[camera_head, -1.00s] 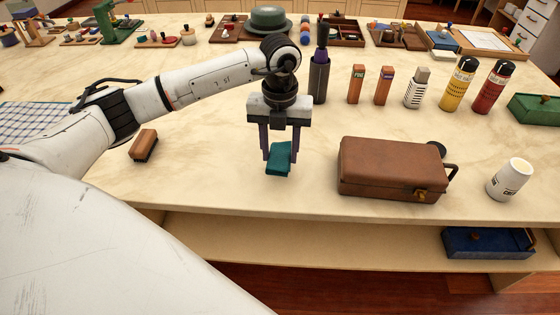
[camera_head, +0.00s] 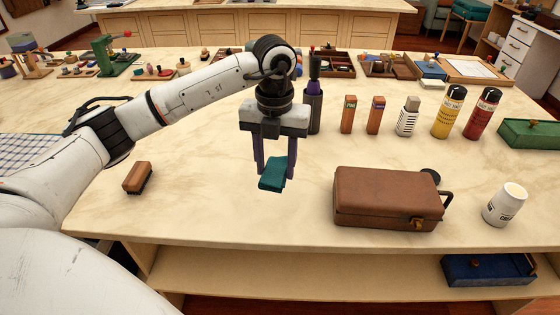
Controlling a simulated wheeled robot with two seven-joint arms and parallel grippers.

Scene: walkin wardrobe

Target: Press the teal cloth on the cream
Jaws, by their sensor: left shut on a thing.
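My left gripper (camera_head: 272,168) points down and is shut on the teal cloth (camera_head: 271,178), a small folded piece that hangs between its fingertips. The cloth appears to be above the table near its front edge, left of the brown case. A white jar (camera_head: 502,205) with dark lettering, likely the cream, stands upright at the front right. Its top looks open with pale contents. The cloth is well apart from the jar, with the case between them. My right gripper is not in view.
A brown leather case (camera_head: 388,197) stands right of the cloth. A wooden brush (camera_head: 138,177) lies to the left. Behind are a yellow can (camera_head: 448,113), a red can (camera_head: 481,114) and small boxes. A green box (camera_head: 530,133) is at right; a blue tray (camera_head: 488,269) is on the shelf below.

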